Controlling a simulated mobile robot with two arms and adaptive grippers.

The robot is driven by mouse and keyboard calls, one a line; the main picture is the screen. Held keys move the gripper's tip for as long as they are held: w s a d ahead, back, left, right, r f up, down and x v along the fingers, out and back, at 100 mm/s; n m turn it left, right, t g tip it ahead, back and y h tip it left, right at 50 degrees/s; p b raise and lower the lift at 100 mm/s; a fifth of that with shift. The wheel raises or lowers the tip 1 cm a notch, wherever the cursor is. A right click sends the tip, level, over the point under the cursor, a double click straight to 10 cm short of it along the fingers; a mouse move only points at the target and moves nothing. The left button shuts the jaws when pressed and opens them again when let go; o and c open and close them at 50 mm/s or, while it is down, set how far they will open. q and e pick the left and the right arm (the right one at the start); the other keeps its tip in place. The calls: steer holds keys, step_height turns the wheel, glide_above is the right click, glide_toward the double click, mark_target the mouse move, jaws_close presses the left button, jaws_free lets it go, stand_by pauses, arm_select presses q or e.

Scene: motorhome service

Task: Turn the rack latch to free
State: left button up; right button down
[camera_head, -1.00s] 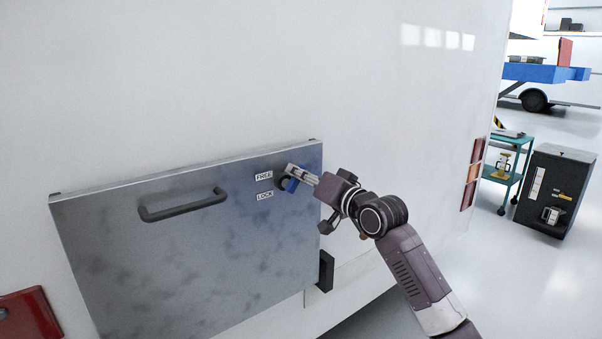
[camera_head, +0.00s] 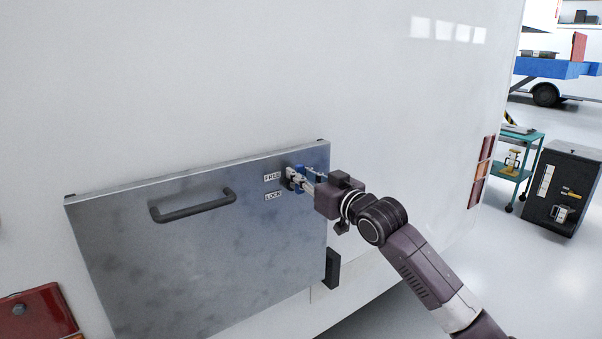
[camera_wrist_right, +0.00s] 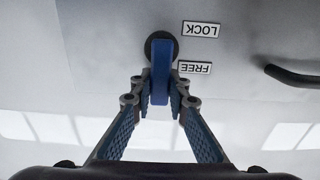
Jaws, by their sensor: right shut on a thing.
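The rack latch is a blue handle (camera_wrist_right: 162,75) on a dark round pivot (camera_wrist_right: 152,42), at the upper right of a grey metal panel (camera_head: 130,250). FREE (camera_head: 272,178) and LOCK (camera_head: 273,196) labels sit left of it in the head view, FREE above LOCK. My right gripper (camera_head: 298,180) is shut on the blue handle; in the wrist view its fingers (camera_wrist_right: 161,92) flank it. There the handle extends from the pivot toward the FREE-label side of the picture; its exact turn angle is hard to tell. My left gripper is out of view.
A dark bar handle (camera_head: 193,205) is on the panel, left of the latch. A black block (camera_head: 332,268) sits by its right edge. A teal cart (camera_head: 520,160) and dark cabinet (camera_head: 563,190) stand far right.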

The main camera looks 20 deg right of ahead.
stand_by(0.4)
steer(key=c, duration=1.8)
jaws_free()
steer(key=shift+c, duration=0.2)
steer(key=v, duration=1.2)
